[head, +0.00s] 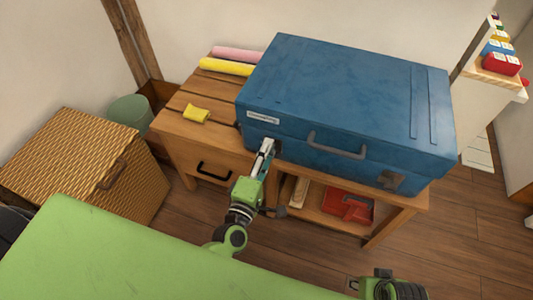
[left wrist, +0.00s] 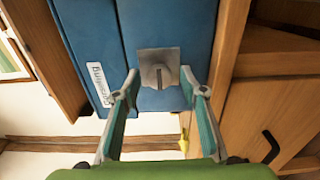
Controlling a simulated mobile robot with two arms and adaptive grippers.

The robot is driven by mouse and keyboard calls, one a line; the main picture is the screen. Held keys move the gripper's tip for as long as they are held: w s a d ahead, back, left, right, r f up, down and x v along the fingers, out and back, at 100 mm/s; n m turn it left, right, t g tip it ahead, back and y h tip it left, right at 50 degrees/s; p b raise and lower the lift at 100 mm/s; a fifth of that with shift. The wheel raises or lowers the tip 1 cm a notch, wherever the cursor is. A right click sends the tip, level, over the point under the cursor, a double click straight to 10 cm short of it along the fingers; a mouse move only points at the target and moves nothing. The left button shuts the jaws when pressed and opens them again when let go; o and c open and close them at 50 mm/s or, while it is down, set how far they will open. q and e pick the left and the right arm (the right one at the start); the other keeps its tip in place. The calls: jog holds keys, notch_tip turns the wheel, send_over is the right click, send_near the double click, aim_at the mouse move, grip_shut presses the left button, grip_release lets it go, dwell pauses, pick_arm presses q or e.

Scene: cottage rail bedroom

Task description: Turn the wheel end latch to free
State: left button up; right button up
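A large blue case (head: 345,95) lies on a wooden bench, its lid closed. A grey metal latch plate with a narrow upright tab (left wrist: 158,68) is on its front, near the labelled end. My left gripper (head: 266,148) is at the front left of the case; its fingers hide most of that latch in the head view. In the left wrist view the left gripper (left wrist: 160,84) is open, with the latch just beyond and between its fingertips; contact cannot be told. A second latch (head: 391,181) is at the right end. My right gripper (head: 370,286) is partly cut off at the bottom edge.
The bench (head: 190,130) carries a yellow cloth (head: 196,114) and yellow and pink rolls (head: 228,67). The case handle (head: 336,146) is right of my left gripper. A red box (head: 348,206) sits on the lower shelf. A wicker chest (head: 75,165) stands left.

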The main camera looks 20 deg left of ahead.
pick_arm(q)
jog(key=s, duration=1.2)
jog(key=shift+a, duration=0.2)
